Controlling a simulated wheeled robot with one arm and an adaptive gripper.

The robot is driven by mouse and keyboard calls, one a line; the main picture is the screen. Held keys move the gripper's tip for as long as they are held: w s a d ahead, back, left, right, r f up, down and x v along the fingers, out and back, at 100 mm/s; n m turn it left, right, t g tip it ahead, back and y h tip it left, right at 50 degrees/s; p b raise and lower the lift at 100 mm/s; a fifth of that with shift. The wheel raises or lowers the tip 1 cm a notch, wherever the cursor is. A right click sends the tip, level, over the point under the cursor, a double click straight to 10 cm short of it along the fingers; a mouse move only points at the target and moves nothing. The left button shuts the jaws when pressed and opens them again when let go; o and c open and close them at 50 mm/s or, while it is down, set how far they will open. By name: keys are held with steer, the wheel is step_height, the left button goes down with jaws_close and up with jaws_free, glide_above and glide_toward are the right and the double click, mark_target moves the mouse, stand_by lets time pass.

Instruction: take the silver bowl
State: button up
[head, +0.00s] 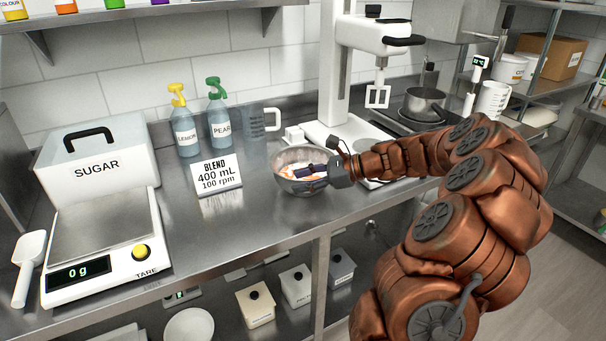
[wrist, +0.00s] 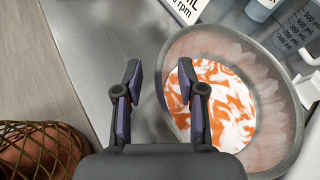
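The silver bowl (head: 288,183) stands on the steel bench, holding an orange and white swirled mix. In the wrist view the bowl (wrist: 276,112) fills the right side, with its near rim curving by my fingers. My gripper (head: 318,170) is at the bowl's right side in the head view and hides part of its rim. In the wrist view my gripper (wrist: 160,72) is open, with a clear gap between the fingers. One finger appears over the bowl's inside and the other outside it. The rim's left edge shows between them; contact cannot be told.
A BLEND sign (head: 216,176) stands left of the bowl. Spray bottles (head: 187,138) and a measuring jug (head: 256,122) are behind it. A mixer stand (head: 338,75) rises behind right. A scale (head: 105,240) and SUGAR box (head: 97,165) are left. Bare bench lies in front.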

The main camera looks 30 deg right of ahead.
jaws_close()
stand_by(0.6)
